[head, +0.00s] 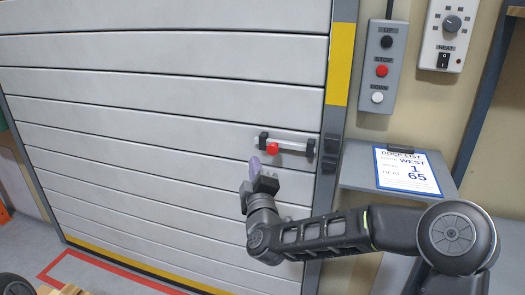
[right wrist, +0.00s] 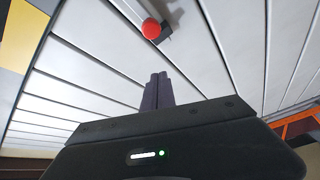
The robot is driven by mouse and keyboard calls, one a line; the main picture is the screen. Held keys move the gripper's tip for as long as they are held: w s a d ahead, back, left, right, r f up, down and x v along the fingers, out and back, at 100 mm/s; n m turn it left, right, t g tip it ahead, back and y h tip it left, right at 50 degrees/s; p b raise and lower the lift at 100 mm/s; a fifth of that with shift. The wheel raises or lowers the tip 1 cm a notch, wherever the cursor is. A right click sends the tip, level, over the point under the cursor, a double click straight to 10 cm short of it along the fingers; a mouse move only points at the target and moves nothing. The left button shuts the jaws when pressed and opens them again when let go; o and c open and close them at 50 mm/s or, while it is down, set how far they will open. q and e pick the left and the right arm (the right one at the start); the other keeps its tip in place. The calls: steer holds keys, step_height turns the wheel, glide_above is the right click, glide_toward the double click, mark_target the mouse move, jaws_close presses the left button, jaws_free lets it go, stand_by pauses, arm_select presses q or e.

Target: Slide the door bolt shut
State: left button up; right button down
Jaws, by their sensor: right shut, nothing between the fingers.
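The door bolt (head: 292,145) is a silver bar held in dark brackets on the white slatted door (head: 150,110). Its red knob (head: 272,148) sits near the left bracket. A dark catch (head: 330,152) is on the door frame to the right, and a gap shows between the right bracket and the frame. My right gripper (head: 256,166) is shut and empty, just below and left of the knob, apart from it. In the right wrist view the shut fingers (right wrist: 157,92) point toward the red knob (right wrist: 151,28). My left gripper is not in view.
A grey button box (head: 383,66) and a heat control (head: 448,35) hang on the wall at right. A shelf with a dock list sheet (head: 406,172) stands out below them. The door face left of the bolt is clear. Red floor lines (head: 70,254) show at lower left.

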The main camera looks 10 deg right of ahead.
steer(key=w+d+r+p, duration=0.1)
steer(key=w+r+p, duration=0.1)
steer(key=w, duration=0.8)
steer(key=shift+s+d+f, duration=0.3)
steer(key=shift+d+f, duration=0.1)
steer(key=shift+d, duration=0.2)
steer(key=shift+s+d+f, duration=0.25)
steer(key=shift+d+f, duration=0.1)
steer(key=shift+d, duration=0.2)
steer(key=shift+s+d+f, duration=0.3)
steer(key=shift+d+f, duration=0.1)
steer(key=shift+d, duration=0.2)
steer(key=s+d+b, duration=0.3)
steer(key=d+b, duration=0.2)
steer(key=d, duration=0.1)
steer(key=shift+s+b, duration=0.3)
steer(key=shift+b, duration=0.05)
